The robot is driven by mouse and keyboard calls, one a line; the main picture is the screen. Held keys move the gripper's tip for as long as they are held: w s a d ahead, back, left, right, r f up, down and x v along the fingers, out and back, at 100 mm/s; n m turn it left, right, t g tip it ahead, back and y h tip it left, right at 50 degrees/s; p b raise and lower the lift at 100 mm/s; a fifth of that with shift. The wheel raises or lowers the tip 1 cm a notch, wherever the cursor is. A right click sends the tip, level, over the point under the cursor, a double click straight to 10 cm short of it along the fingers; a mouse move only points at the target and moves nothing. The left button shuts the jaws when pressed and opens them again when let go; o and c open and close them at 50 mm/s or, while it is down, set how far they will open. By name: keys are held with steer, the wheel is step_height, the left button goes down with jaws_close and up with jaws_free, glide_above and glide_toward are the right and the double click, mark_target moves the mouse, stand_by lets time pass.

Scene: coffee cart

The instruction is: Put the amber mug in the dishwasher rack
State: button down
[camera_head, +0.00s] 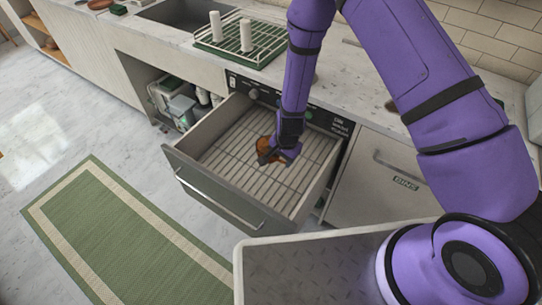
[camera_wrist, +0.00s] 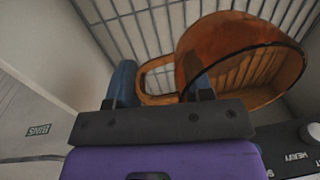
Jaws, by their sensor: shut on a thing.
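The amber mug (camera_wrist: 262,70) is clear orange-brown and shows large in the wrist view, lying tilted with its open mouth toward the lower right. My gripper (camera_wrist: 160,85) is shut on its handle, with one blue finger on each side. In the head view the mug (camera_head: 268,146) is partly hidden by my gripper (camera_head: 274,158). It is inside the pulled-out dishwasher drawer, over the wire rack (camera_head: 232,152). The rack slats also show behind the mug in the wrist view (camera_wrist: 140,25). I cannot tell whether the mug touches the rack.
The drawer front (camera_head: 215,192) stands out over the floor beside a green mat (camera_head: 125,240). A cabinet marked BINS (camera_head: 385,180) is right of the drawer. The rack around the mug is bare.

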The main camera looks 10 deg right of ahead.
steer(key=f, duration=0.2)
steer(key=a+f, duration=0.1)
steer(key=f, duration=0.3)
steer(key=shift+s+a+f, duration=0.3)
steer(key=shift+a+f, duration=0.05)
steer(key=shift+a, duration=0.05)
steer(key=shift+f, duration=2.55)
steer(key=shift+f, duration=0.1)
steer(key=c, duration=0.5)
jaws_free()
